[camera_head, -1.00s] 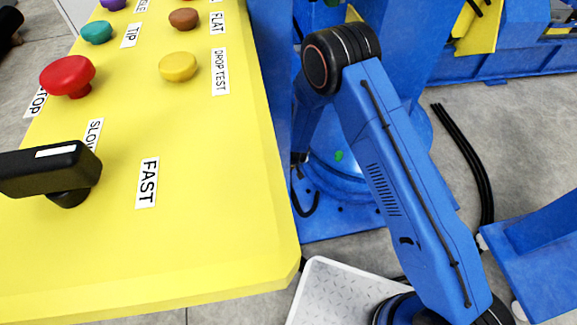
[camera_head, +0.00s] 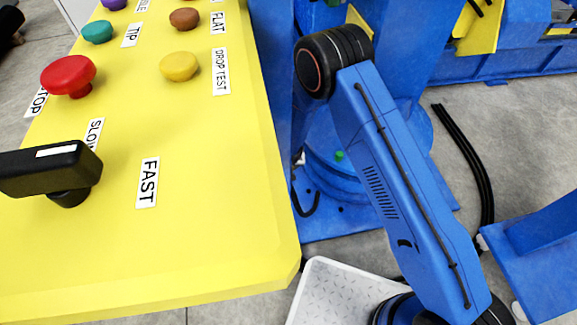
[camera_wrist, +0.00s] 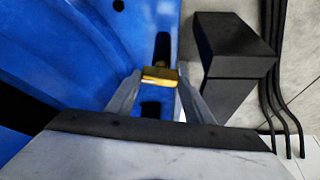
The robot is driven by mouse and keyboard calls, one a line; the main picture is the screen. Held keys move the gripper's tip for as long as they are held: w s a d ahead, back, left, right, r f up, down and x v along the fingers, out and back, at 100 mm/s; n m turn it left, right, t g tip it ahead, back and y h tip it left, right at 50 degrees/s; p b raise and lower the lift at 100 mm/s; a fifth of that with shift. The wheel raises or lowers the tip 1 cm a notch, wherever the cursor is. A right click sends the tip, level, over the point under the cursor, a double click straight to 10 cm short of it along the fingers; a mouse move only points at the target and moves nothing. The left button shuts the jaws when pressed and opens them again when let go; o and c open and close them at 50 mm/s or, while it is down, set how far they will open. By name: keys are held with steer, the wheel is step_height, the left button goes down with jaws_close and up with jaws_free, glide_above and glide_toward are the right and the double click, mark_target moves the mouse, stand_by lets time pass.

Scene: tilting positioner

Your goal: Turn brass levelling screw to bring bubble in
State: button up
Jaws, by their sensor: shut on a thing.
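The brass levelling screw (camera_wrist: 160,76) shows in the wrist view as a small gold head over a dark slot in a blue base. My gripper (camera_wrist: 160,82) has a finger on each side of it and is shut on it. The screw's lower part is hidden. In the head view my gripper and the screw are hidden behind my arm and the yellow panel. A small green spot (camera_head: 339,156) shows on the blue base in the head view; I cannot tell whether it is the level, and I cannot make out a bubble.
A yellow control panel (camera_head: 225,245) with coloured buttons and a black lever (camera_head: 50,170) fills the left of the head view. In the wrist view a dark block (camera_wrist: 232,50) stands close right of my gripper, with black cables (camera_wrist: 280,90) beyond it.

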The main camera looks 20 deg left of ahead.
steer(key=o, duration=1)
steer(key=shift+o, duration=0.2)
steer(key=shift+r, duration=0.1)
steer(key=v, duration=1.7)
steer(key=shift+r, duration=0.1)
